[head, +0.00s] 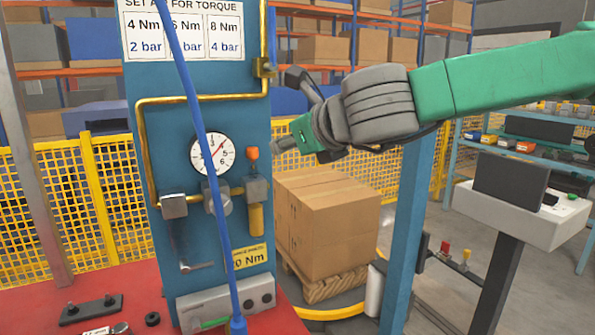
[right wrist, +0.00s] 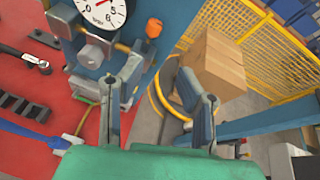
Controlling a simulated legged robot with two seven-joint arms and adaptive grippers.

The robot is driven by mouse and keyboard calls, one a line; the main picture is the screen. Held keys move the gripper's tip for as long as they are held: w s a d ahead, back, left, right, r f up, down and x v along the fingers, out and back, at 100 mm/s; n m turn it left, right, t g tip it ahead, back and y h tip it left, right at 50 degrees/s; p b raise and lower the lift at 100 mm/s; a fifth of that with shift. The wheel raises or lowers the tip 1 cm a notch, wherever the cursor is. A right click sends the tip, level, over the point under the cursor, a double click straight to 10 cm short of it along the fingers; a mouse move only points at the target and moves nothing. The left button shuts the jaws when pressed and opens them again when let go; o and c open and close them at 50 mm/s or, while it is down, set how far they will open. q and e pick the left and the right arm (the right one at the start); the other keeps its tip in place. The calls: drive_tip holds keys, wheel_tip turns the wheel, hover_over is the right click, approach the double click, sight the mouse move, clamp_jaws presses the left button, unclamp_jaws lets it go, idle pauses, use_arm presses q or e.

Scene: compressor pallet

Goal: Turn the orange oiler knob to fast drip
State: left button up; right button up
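The orange oiler knob (head: 252,153) sits on top of the oiler block (head: 257,188) on the blue panel, above a yellow bowl (head: 256,220). It also shows in the right wrist view (right wrist: 154,28), beyond the fingertips. My right gripper (head: 284,146) comes in from the right, with its tip just right of the knob at about its height in the picture. In the right wrist view my right gripper (right wrist: 162,78) has its two fingers wide apart with nothing between them. I cannot tell the exact gap to the knob. My left gripper is not in view.
A pressure gauge (head: 213,154) and a regulator (head: 216,197) are left of the oiler. A blue hose (head: 212,170) hangs in front of the panel. A yellow pipe (head: 195,98) runs above. Cardboard boxes (head: 330,225) stand on a pallet behind the gripper.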

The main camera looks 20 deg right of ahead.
drive_tip(key=f+n+t+y+p, duration=0.1)
drive_tip(key=n+p, duration=0.1)
drive_tip(key=n, duration=0.9)
drive_tip(key=s+f+n+t+y+p, duration=0.1)
drive_tip(key=f+n+p, duration=0.1)
drive_tip(key=n, duration=1)
drive_tip(key=f+n+t+p, duration=0.2)
drive_tip(key=n, duration=1)
drive_tip(key=shift+s+d+y, duration=0.15)
drive_tip(key=shift+d+y, duration=0.05)
drive_tip(key=shift+y, duration=0.2)
